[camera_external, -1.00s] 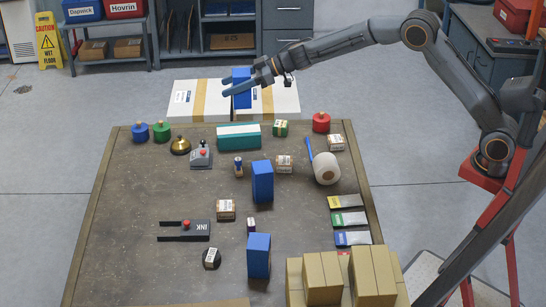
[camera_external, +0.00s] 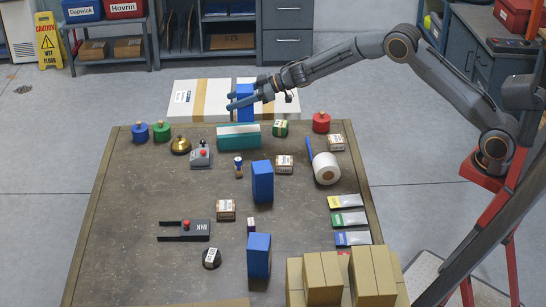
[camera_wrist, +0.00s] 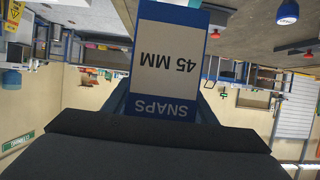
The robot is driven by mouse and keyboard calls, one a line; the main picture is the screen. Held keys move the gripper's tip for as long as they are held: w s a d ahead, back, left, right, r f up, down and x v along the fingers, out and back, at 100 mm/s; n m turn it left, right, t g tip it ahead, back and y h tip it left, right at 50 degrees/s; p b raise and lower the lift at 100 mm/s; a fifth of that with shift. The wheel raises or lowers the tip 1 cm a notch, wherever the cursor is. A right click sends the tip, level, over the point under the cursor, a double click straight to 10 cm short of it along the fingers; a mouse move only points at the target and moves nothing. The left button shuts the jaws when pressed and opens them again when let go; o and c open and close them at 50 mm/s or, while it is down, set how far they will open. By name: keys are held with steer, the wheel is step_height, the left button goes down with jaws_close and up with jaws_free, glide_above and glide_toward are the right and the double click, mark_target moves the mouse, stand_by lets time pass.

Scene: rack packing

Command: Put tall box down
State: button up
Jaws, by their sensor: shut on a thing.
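The tall box (camera_external: 245,89) is blue, and my gripper (camera_external: 231,101) is shut around its middle. It is held upright above the far edge of the table (camera_external: 130,220), just behind and above a teal box (camera_external: 238,140) in the picture. Two similar blue boxes stand on the table: one mid-table (camera_external: 263,182) and one nearer the front (camera_external: 259,256). Whether the held box touches anything below is unclear.
A green-banded carton (camera_external: 280,128) and a red knobbed weight (camera_external: 321,123) stand right of the teal box. A bell (camera_external: 180,146) and blue and green weights are on the left. White cartons (camera_external: 187,98) lie beyond the table. The table's left part is mostly clear.

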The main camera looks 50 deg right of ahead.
steer(key=shift+f+p, duration=0.4)
steer(key=shift+f, duration=2)
steer(key=shift+f, duration=0.2)
steer(key=o, duration=1.3)
